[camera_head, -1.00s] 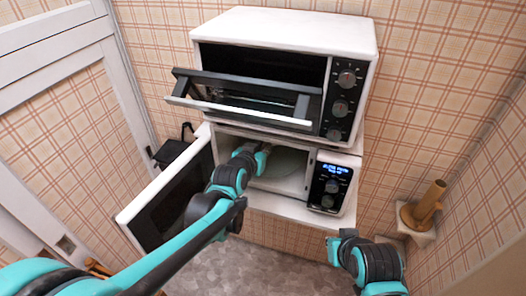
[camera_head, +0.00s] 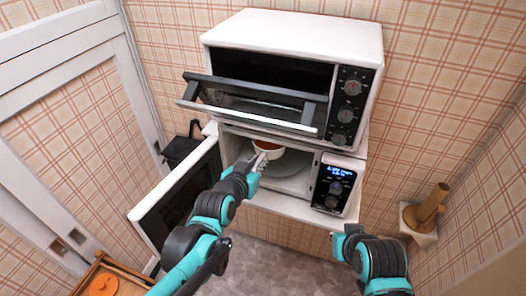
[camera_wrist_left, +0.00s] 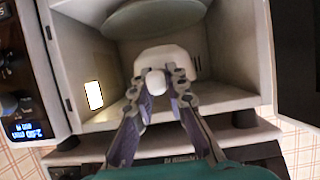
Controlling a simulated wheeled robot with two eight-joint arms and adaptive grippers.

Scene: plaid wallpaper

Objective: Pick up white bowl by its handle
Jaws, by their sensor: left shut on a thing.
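The white bowl (camera_head: 268,151), with something orange-brown in it, is in the mouth of the open lower microwave (camera_head: 335,187). My left gripper (camera_head: 260,164) reaches in from below and is shut on the bowl's handle. In the left wrist view the white bowl (camera_wrist_left: 172,53) lies just beyond the fingertips, and its blunt handle (camera_wrist_left: 156,82) sits between the two fingers of my left gripper (camera_wrist_left: 157,78). I cannot tell if the bowl is clear of the microwave floor. My right arm shows at the lower right, away from the bowl; its finger state is unclear.
The microwave door (camera_head: 180,195) hangs open to the left. A round glass plate (camera_head: 290,163) lies inside. Above stands a toaster oven (camera_head: 292,40) with its glass door (camera_head: 255,103) folded down. A wooden stool (camera_head: 112,278) is at the lower left.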

